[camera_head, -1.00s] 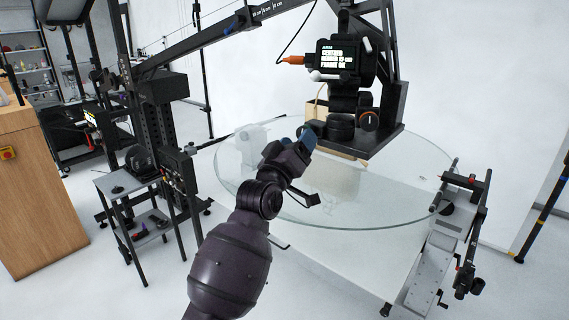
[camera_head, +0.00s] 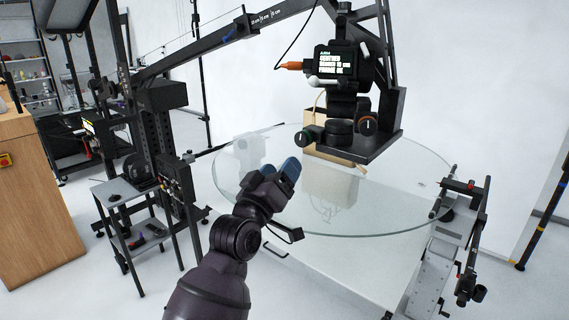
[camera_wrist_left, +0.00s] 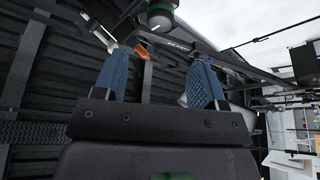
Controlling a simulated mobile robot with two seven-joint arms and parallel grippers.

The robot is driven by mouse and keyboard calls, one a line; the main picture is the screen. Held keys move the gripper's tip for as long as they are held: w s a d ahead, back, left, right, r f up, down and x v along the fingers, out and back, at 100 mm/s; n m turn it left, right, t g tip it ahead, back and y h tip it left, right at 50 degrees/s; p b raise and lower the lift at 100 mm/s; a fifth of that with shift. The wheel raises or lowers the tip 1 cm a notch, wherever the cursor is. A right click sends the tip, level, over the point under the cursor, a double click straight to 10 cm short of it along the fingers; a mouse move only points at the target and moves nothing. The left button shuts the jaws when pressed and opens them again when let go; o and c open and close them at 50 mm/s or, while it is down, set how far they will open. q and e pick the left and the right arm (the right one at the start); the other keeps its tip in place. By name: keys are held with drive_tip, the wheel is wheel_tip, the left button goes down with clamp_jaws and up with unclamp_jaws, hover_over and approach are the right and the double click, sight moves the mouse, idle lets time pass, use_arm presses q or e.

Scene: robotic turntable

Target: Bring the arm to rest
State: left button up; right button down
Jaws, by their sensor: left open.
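My left arm comes in from the bottom of the head view. Its gripper (camera_head: 280,172) is in front of the near left part of the round glass turntable (camera_head: 400,215), seemingly above it. In the left wrist view the two blue ridged fingers (camera_wrist_left: 160,85) stand apart with nothing between them, so the gripper is open and empty. My right gripper is in neither view.
A camera rig with a lit screen (camera_head: 336,64) hangs over the turntable on a black boom (camera_head: 200,42). A tan open box (camera_head: 335,150) stands behind it. A small side table (camera_head: 125,190) is at left, beside a wooden cabinet (camera_head: 38,200). A metal bracket (camera_head: 440,250) is at right.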

use_arm(q)
drive_tip(key=s+a+f+m+g+y, duration=0.1)
drive_tip(key=s+a+f+y, duration=0.15)
drive_tip(key=a+f, duration=0.4)
drive_tip(key=s+a+f+m+g+y, duration=0.15)
drive_tip(key=s+a+f, duration=0.25)
drive_tip(key=f, duration=0.6)
drive_tip(key=s+a+f+g+y, duration=0.1)
drive_tip(key=s+a+f+y, duration=0.1)
drive_tip(key=s+a+f, duration=0.45)
drive_tip(key=s+a+f+g+y, duration=0.1)
drive_tip(key=s+a+f+g, duration=0.1)
drive_tip(key=s+f, duration=0.7)
drive_tip(key=s+a+f+g+y, duration=0.2)
drive_tip(key=s+a+f+g, duration=0.1)
drive_tip(key=s+f, duration=0.6)
drive_tip(key=shift+a+f, duration=0.3)
drive_tip(key=shift+a, duration=0.3)
